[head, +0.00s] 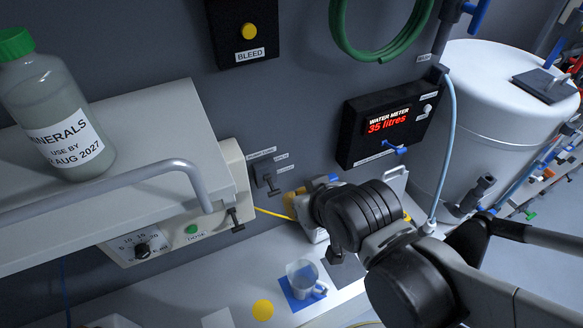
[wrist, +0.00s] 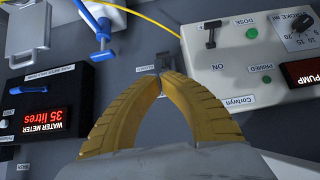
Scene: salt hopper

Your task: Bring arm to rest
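My arm reaches in from the lower right in the head view. My gripper (head: 290,200) is partly hidden behind its dark joints, with a bit of yellow finger showing in front of the grey wall. In the wrist view both ribbed yellow fingers of my gripper (wrist: 160,76) show. Their tips come together with nothing visible held between them. Just beyond the tips is a small wall switch (wrist: 171,60) with labels beside it; the fingers cover part of it.
A water meter (head: 388,125) reading 35 litres hangs on the wall near my arm. A white tank (head: 500,100) stands at right. A minerals bottle (head: 55,110) stands on the grey housing (head: 165,115) at left. A clear cup (head: 302,272) sits on a blue square below.

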